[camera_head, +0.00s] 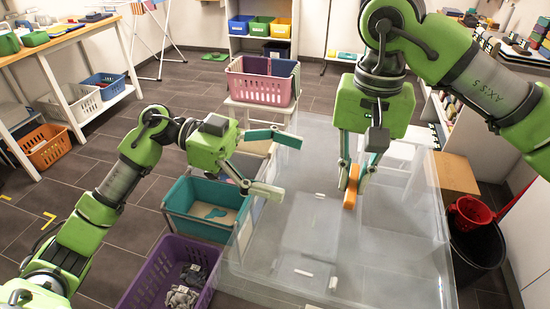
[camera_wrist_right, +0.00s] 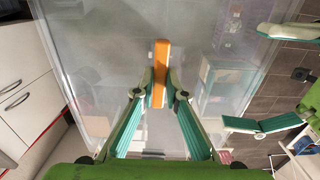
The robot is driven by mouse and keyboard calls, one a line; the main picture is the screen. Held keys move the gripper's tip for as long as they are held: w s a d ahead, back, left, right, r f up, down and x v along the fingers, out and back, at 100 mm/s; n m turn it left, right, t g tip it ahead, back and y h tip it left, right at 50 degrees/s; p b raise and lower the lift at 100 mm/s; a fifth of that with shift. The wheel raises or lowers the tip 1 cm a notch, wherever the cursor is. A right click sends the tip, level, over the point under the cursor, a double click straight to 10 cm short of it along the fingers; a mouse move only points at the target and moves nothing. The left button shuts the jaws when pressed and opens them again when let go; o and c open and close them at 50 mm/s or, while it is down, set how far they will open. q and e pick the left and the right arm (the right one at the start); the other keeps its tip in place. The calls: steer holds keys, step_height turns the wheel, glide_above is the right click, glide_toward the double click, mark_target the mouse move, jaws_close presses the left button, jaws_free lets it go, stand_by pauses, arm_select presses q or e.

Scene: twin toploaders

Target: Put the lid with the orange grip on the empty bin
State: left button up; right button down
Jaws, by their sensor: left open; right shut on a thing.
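A large see-through lid (camera_head: 405,235) spreads across the centre and lower right of the head view. Its orange grip (camera_head: 352,186) stands up as a bar between the fingers of my right gripper (camera_head: 353,178), which is shut on it. The wrist view also shows the orange grip (camera_wrist_right: 161,62) between both fingertips, with the clear lid (camera_wrist_right: 90,55) around it. My left gripper (camera_head: 290,167) is open and empty near the lid's left side. Pale shapes show blurred through the lid; I cannot tell which is the empty bin, or whether the lid touches anything.
A teal bin (camera_head: 176,198) with a light blue item and a purple basket (camera_head: 140,285) with grey cloth stand left of the lid. A pink basket (camera_head: 262,88) stands behind. Floor is free at left.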

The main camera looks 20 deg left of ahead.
arm_select(q)
steer(key=d, duration=0.3)
steer(key=d+f, duration=0.1)
steer(key=d, duration=0.6)
steer(key=shift+w+f, duration=0.15)
steer(key=shift+w, duration=0.05)
steer(key=c, duration=1.4)
arm_select(e)
steer(key=c, duration=2)
jaws_free()
steer(key=shift+o, duration=0.2)
steer(key=shift+r, duration=0.1)
